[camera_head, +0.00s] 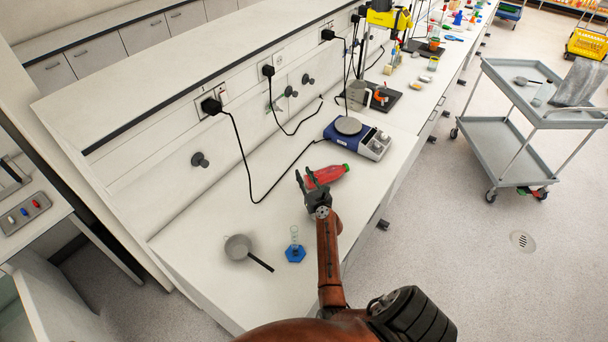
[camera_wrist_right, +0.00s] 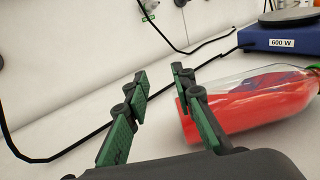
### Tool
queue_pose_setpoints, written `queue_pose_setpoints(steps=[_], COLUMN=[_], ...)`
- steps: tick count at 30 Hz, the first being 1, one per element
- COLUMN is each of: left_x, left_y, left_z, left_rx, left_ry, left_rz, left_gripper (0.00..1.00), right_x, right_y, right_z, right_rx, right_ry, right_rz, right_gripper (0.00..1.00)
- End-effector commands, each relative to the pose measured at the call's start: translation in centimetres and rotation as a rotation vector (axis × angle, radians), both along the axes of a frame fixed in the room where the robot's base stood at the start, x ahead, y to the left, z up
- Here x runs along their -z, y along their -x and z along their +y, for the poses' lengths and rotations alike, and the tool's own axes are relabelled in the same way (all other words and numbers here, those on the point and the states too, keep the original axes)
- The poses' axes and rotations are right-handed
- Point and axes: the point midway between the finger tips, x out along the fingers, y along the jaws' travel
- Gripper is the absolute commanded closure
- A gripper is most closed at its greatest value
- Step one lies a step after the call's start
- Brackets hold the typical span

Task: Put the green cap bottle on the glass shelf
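The green cap bottle (camera_head: 327,175) lies on its side on the white bench, filled with red liquid, its green cap pointing right. My right gripper (camera_head: 305,181) is at the bottle's base end. In the wrist view the two green-padded fingers (camera_wrist_right: 159,76) stand apart with only bench between them. The bottle is beside and partly behind the right-hand finger; I cannot tell if they touch. My left gripper is not in view. I cannot make out a glass shelf.
A grey pan (camera_head: 239,248) and a blue-based glass cylinder (camera_head: 295,250) stand nearer on the bench. Black cords (camera_head: 244,160) lie along the back. A grey cart (camera_head: 540,120) stands on the floor to the right.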

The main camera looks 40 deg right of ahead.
Motion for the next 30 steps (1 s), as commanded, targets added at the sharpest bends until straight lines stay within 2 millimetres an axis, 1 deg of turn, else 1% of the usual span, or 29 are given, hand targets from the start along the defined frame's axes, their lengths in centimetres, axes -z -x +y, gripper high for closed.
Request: queue_pose_setpoints(steps=[1,2,19,27,30], left_x=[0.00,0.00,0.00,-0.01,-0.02], left_y=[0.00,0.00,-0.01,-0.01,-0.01], left_z=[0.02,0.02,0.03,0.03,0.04], left_rx=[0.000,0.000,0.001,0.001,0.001], left_ry=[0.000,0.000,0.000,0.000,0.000], left_rz=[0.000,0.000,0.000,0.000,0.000], left_gripper=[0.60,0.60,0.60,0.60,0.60], right_x=[0.00,0.00,0.00,0.00,0.06], right_y=[0.00,0.00,0.00,0.03,0.43], right_z=[-0.01,-0.01,-0.01,0.01,0.11], right_rx=[0.000,0.000,0.000,0.000,0.000], right_ry=[0.000,0.000,0.000,0.000,0.000], right_rz=[0.000,0.000,0.000,0.000,0.001], right_gripper=[0.72,0.70,0.31,0.30,0.30])
